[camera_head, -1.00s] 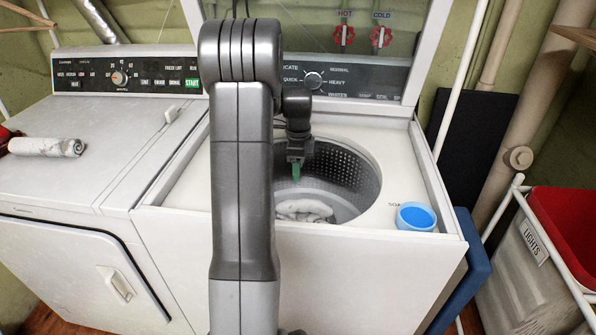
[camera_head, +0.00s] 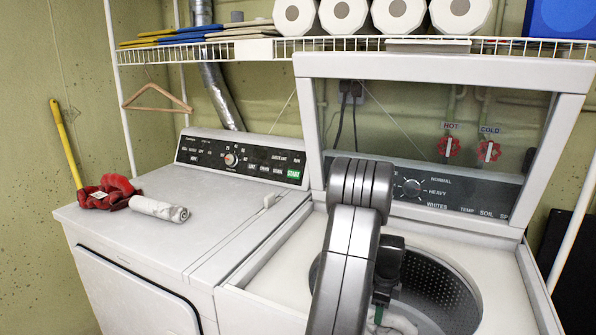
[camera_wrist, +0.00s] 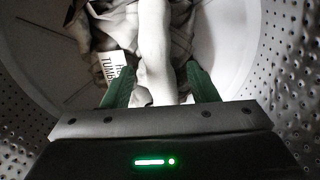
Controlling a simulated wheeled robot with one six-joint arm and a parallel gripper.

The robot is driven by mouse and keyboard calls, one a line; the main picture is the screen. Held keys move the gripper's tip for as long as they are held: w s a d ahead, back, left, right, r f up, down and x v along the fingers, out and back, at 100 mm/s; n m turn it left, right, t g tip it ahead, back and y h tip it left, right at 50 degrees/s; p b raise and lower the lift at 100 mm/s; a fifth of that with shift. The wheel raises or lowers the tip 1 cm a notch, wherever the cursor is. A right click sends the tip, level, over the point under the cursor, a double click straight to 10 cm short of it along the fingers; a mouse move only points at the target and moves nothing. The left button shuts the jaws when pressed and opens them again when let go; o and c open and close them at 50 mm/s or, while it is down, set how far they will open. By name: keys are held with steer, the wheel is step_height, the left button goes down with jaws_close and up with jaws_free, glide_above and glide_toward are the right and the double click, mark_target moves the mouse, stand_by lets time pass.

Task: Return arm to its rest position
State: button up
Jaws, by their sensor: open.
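My arm rises in front of the open washer (camera_head: 498,264) and bends down into its drum (camera_head: 448,290). My gripper (camera_head: 380,317) is near the bottom edge of the head view, partly behind my own arm. In the wrist view my gripper (camera_wrist: 160,78) has its two green fingers apart. Pale, crumpled cloth (camera_wrist: 153,45) lies between and beyond the fingers; I cannot tell if they touch it. A white tag with dark print (camera_wrist: 115,70) shows on the cloth. A bit of the cloth (camera_head: 402,323) also shows in the head view.
The raised washer lid (camera_head: 425,68) stands behind my arm. A wire shelf (camera_head: 300,46) with paper rolls (camera_head: 345,16) runs above. The perforated drum wall (camera_wrist: 285,75) surrounds my gripper.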

steer(key=shift+f, duration=0.6)
steer(key=shift+r, duration=0.35)
step_height(320, 180, up, 30)
steer(key=s+p, duration=0.1)
steer(key=p, duration=1.9)
steer(key=shift+s+p, duration=0.35)
steer(key=shift+r, duration=0.1)
stand_by(0.5)
